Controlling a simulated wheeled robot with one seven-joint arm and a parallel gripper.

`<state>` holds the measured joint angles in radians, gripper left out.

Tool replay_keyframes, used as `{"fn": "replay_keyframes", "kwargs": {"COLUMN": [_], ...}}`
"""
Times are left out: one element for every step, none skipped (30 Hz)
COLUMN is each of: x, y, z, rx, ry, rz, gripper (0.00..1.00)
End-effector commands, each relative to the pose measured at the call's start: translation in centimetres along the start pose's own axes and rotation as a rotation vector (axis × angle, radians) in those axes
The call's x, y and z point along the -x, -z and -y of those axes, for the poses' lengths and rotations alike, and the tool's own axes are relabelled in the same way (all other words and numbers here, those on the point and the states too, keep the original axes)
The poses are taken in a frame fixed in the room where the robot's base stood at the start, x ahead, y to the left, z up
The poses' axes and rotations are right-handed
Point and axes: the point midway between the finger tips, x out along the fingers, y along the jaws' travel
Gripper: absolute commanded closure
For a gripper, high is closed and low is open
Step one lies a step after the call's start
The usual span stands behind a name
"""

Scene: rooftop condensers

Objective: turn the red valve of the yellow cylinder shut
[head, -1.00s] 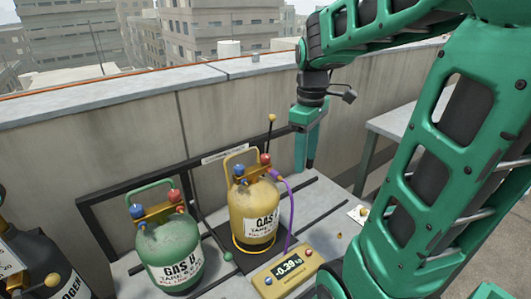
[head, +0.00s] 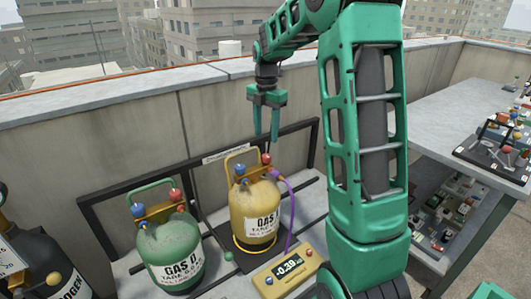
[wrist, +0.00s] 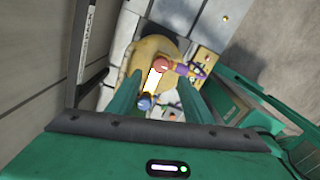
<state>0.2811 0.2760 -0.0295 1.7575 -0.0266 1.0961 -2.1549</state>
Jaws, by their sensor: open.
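The yellow cylinder (head: 252,212) stands upright on a dark pad, left of my arm's column. In the wrist view the red valve (wrist: 162,65) and blue valve (wrist: 145,101) show between my fingers, farther away. My gripper (head: 266,135) points down, open and empty, above the red valve's side of the cylinder; whether a fingertip touches anything is unclear. A purple hose (head: 289,210) runs from the valve side.
A green cylinder (head: 172,250) stands to the left with its own valves. A yellow scale display (head: 288,271) reading -0.39 lies in front. A black rail (head: 150,189) and parapet wall (head: 150,137) stand behind. A cluttered bench (head: 440,102) is at right.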

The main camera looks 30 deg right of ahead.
Motion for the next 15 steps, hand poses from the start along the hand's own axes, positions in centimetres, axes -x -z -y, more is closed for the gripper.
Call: {"fn": "replay_keyframes", "kwargs": {"x": [-1.0, -1.6, -2.3, -2.8, -3.4, -4.1, -4.6, -5.1, -5.7, -6.1, -6.5, -7.0, -7.3, -7.5, -7.8], "y": [0.0, 0.0, 0.0, 0.0, 0.0, 0.0, 0.0, 0.0, 0.0, 0.0, 0.0, 0.0, 0.0, 0.0, 0.0], "z": [0.1, 0.1, 0.1, 0.1, 0.1, 0.1, 0.1, 0.1, 0.1, 0.1, 0.1, 0.1, 0.1, 0.1, 0.1], "rx": [-0.002, -0.003, -0.003, -0.003, -0.003, -0.003, -0.003, -0.003, -0.003, -0.003, -0.003, -0.003, -0.003, -0.003, -0.003], "ry": [0.004, 0.004, 0.004, 0.003, 0.003, 0.004, 0.003, 0.003, 0.002, 0.002, 0.003, 0.002, 0.002, 0.002, 0.002], "rz": [-0.002, -0.002, -0.002, -0.002, -0.001, -0.003, -0.002, -0.002, -0.002, -0.001, -0.002, -0.002, -0.001, -0.001, -0.001], "gripper": [0.54, 0.54, 0.54, 0.54, 0.54, 0.54, 0.54, 0.54, 0.54, 0.54, 0.54, 0.54, 0.54, 0.54, 0.54]}}
